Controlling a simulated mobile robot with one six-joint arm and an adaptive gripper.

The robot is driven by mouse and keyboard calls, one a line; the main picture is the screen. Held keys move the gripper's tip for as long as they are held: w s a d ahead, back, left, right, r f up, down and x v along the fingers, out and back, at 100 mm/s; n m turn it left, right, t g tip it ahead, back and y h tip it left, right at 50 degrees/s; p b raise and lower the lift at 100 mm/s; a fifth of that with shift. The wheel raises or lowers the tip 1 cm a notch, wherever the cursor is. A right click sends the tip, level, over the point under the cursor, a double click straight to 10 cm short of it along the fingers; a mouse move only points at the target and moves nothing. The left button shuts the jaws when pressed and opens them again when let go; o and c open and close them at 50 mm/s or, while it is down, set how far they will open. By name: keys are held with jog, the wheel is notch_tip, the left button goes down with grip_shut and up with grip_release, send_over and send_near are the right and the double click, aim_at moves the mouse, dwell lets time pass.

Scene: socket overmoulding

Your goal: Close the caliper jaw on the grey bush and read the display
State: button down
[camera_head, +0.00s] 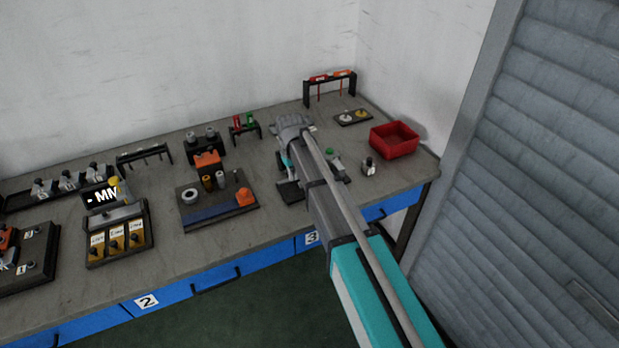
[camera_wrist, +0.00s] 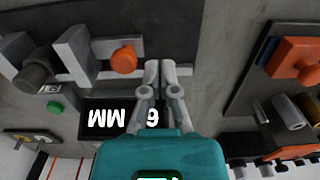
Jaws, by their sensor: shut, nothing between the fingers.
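In the wrist view the grey bush (camera_wrist: 36,72) is a dark cylinder between two light grey caliper jaws. The sliding jaw (camera_wrist: 74,57) is on its right, and I cannot tell whether it touches the bush. An orange knob (camera_wrist: 123,60) is on the slide. My gripper (camera_wrist: 160,68) is shut and empty, just right of the knob. The black display (camera_wrist: 107,117) is upside down in this view, with MM and one digit legible; my fingers cover part of it. In the head view my arm hides most of the caliper, and my gripper (camera_head: 289,128) is over it.
A red bin (camera_head: 394,140), a small tray (camera_head: 353,118) and a rack (camera_head: 330,76) stand right and behind. A board with an orange block (camera_head: 245,196) lies left of my arm. A green button (camera_wrist: 54,107) is beside the display. The far-left bench is crowded.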

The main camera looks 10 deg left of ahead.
aim_at(294, 189)
jog(key=shift+f, duration=0.3)
jog(key=shift+f+b, duration=1.05)
jog(key=shift+b, duration=0.25)
jog(key=shift+f, duration=0.2)
jog(key=shift+w+d, duration=0.6)
jog(key=shift+d, duration=0.3)
jog(key=shift+w+d, duration=0.6)
jog(key=shift+d, duration=0.25)
dwell(1.9)
jog(key=shift+s+a, duration=0.25)
jog(key=shift+a, duration=0.1)
jog(key=shift+s+a, duration=0.15)
jog(key=shift+a, duration=0.05)
dwell(0.5)
jog(key=shift+r, duration=0.1)
jog(key=shift+r+p, duration=3.85)
jog(key=shift+r, duration=0.1)
